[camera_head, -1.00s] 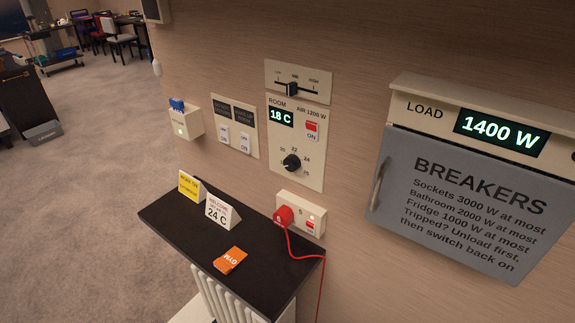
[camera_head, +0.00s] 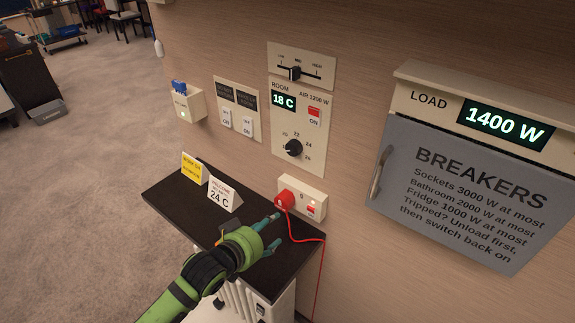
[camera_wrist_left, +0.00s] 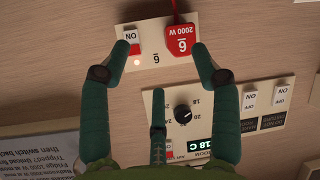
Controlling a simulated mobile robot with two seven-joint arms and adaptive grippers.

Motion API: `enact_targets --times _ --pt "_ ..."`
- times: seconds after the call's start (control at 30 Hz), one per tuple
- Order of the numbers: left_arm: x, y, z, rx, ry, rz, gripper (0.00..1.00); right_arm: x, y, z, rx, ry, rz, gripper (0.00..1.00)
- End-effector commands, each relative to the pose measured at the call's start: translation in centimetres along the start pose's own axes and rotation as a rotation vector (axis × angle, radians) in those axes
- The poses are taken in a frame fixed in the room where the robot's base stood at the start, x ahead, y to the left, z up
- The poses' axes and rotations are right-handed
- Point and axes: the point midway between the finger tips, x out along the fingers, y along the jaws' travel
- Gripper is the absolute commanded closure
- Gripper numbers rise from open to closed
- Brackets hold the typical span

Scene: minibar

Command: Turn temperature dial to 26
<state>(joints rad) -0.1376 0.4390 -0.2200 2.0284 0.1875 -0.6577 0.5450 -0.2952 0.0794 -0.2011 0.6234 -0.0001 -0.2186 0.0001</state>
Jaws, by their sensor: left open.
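The temperature dial (camera_head: 293,148) is a black round knob on the cream ROOM panel (camera_head: 316,165), with numbers around it. Its pointer's exact setting is too small to read. The ROOM display (camera_head: 284,100) above it reads 18 C. My left gripper (camera_head: 277,231), green with teal fingers, is open and empty over the dark shelf, below the dial and apart from it. In the left wrist view, the dial (camera_wrist_left: 182,115) shows between the spread fingers, beyond them and upside down. My right gripper is in neither view.
A socket box (camera_head: 312,197) with a red plug (camera_head: 285,200) and hanging red cord is just above my gripper. Cards, one reading 24 C (camera_head: 223,195), stand on the dark shelf (camera_head: 165,196). The grey breaker door (camera_head: 470,200) is at right.

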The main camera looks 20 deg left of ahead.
Motion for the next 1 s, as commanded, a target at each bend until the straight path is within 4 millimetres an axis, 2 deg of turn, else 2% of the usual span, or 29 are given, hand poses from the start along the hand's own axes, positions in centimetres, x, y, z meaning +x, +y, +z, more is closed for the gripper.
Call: enact_targets --times 0.03,0.1,0.2,0.3,0.47,0.7,1.0 --pt "0.5 0.3 -3.8 -0.024 0.089 0.048 0.37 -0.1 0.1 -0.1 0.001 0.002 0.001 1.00" --pt "0.7 0.9 -8.0 -0.075 0.192 0.123 0.37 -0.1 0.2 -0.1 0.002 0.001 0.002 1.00" --pt "0.5 1.4 -12.3 -0.133 0.294 0.210 0.37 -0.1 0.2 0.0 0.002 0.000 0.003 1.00" --pt "0.3 1.6 -14.6 -0.167 0.347 0.262 0.37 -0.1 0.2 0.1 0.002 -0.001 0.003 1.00" --pt "1.1 2.0 -16.1 -0.184 0.369 0.284 0.37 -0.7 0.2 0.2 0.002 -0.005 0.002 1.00" --pt "4.2 2.8 -17.5 -0.183 0.368 0.282 0.37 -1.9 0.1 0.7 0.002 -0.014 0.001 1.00" --pt "6.4 3.3 -18.0 -0.181 0.366 0.281 0.37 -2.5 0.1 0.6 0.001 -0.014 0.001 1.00"
